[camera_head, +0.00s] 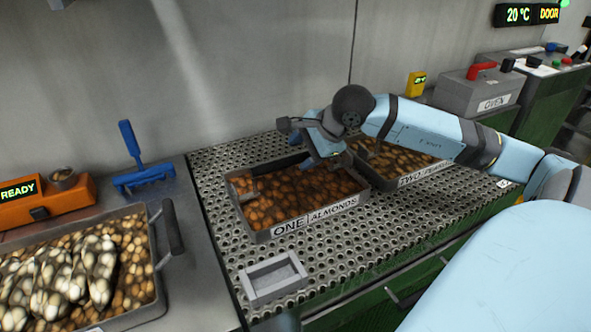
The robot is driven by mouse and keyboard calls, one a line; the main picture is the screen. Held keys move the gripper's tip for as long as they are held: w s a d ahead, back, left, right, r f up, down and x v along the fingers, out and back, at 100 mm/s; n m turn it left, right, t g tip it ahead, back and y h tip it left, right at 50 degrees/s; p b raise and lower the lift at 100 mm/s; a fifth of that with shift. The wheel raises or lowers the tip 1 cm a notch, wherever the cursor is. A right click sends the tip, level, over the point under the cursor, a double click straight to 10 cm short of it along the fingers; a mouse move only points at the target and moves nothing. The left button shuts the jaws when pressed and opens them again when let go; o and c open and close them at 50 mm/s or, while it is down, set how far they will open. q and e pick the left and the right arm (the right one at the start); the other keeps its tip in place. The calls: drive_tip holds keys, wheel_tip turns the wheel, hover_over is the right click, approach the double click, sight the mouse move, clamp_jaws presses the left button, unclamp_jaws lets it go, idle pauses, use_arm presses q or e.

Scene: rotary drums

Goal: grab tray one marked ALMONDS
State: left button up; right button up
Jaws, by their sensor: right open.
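The tray labelled ONE ALMONDS (262,237) sits on a perforated metal surface, filled with brown almonds. My right arm reaches in from the right, and its gripper (295,140) is over the tray's back right part. The gripper is open; its fingers are partly hidden by the hand, and I cannot tell whether they touch the tray's back rim. A second tray labelled TWO (420,178) stands just right and behind, partly covered by my arm. My left gripper is not in view.
A small empty grey tray (273,279) lies in front of tray one. At left are a larger handled tray (162,250) of nuts, a blue scraper-like tool (143,178) and an orange READY device (50,205). An OVEN box (478,92) stands at back right.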

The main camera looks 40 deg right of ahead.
sight(298, 157)
drive_tip(key=x, duration=0.3)
drive_tip(key=shift+w+a+f, duration=0.1)
drive_tip(key=shift+f, duration=0.25)
clamp_jaws()
idle(1.0)
drive_tip(key=shift+r, duration=0.1)
